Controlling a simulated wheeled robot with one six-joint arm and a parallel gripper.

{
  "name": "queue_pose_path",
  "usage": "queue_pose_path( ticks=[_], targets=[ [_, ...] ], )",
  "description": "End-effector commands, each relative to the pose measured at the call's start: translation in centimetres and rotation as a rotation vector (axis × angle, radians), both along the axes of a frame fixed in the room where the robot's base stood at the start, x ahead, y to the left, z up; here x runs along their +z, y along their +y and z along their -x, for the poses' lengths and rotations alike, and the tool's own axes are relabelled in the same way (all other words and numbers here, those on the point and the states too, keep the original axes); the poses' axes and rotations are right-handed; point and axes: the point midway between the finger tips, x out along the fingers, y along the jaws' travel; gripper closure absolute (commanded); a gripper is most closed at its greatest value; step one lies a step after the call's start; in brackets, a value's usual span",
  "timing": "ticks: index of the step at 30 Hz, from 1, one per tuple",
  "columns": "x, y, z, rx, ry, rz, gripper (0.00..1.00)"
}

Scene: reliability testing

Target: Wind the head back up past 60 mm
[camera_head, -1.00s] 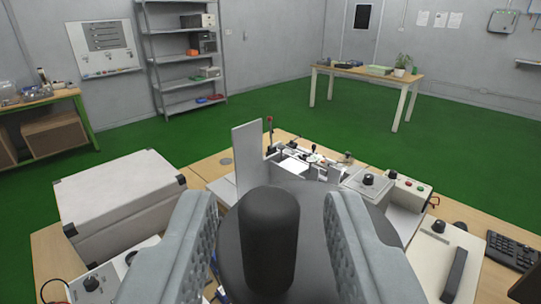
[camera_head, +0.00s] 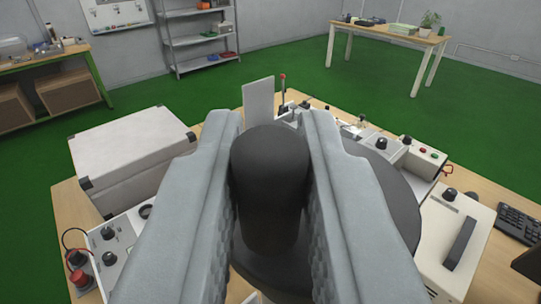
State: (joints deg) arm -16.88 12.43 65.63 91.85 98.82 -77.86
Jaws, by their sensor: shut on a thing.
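A black upright handle (camera_head: 270,190) with a rounded end stands in the middle of the head camera view. It rises from a dark round wheel (camera_head: 392,195), most of which is hidden behind my jaws and the handle. My gripper (camera_head: 270,128) is shut on the handle, with one grey ridged jaw on each side of it. No height scale or reading is legible, and I cannot tell which part is the head.
The workbench (camera_head: 487,195) carries a large pale case (camera_head: 135,150) at left and a cream box with a black grip (camera_head: 455,240) at right. A control box with buttons (camera_head: 425,158) and an upright grey plate (camera_head: 258,102) stand beyond the wheel. Green floor lies behind.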

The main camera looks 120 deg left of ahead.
Motion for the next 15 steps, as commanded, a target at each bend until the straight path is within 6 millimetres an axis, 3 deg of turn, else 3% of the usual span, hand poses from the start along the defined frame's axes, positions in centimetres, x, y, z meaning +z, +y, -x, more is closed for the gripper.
queue_pose_path(
  ticks=[15],
  targets=[
    [0.12,-0.06,-0.70,0.202,-0.001,-0.002,1.00]
  ],
)
